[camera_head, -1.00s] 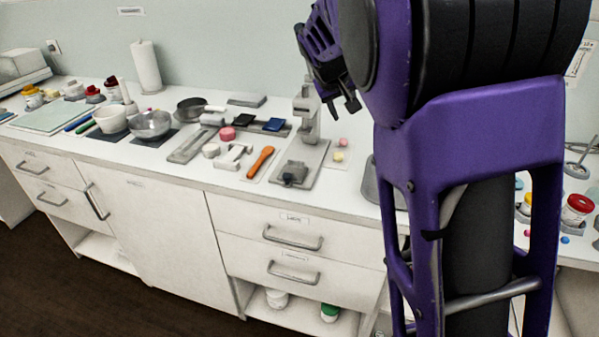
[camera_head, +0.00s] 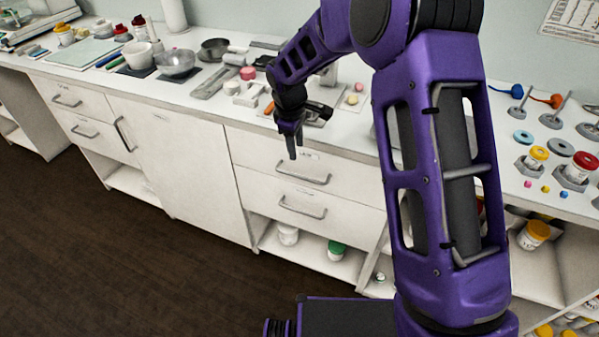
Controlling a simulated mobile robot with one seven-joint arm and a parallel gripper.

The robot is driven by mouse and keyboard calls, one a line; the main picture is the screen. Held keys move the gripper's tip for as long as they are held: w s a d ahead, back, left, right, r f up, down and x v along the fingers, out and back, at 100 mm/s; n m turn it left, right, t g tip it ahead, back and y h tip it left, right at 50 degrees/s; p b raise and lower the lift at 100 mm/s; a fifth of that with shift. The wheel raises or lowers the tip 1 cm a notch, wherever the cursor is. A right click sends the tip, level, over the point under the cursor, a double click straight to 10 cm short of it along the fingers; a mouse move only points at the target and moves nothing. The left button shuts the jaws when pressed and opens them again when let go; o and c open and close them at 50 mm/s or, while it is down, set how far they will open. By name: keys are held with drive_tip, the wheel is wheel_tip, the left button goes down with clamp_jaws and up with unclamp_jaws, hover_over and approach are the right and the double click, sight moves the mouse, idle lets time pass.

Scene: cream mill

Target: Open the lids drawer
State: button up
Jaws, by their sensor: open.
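Two stacked white drawers stand under the counter in the middle. The upper drawer (camera_head: 250,152) has a grey bar handle (camera_head: 303,172) and a small label partly behind my gripper. The lower drawer (camera_head: 262,191) has a similar handle (camera_head: 302,207). Both look shut. The labels are too small to read, so I cannot tell which is the lids drawer. My gripper (camera_head: 293,147) is open and empty, fingers pointing down, in front of the counter edge near the upper handle. I cannot tell whether it touches the drawer front.
Two more drawers (camera_head: 80,116) and a tall door (camera_head: 170,150) stand at left. An open shelf with jars (camera_head: 288,233) lies below the middle drawers. Bowls (camera_head: 175,62) and tools crowd the countertop. The dark floor in front is clear at left.

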sight(300, 176)
drive_tip(key=f, duration=0.4)
drive_tip(key=w+f, duration=0.1)
drive_tip(key=f, duration=0.3)
drive_tip(key=w+f, duration=0.1)
drive_tip(key=f, duration=0.3)
drive_tip(key=shift+w+d+b, duration=0.1)
drive_tip(key=shift+d+b, duration=0.2)
drive_tip(key=shift+d, duration=0.05)
clamp_jaws()
idle(0.7)
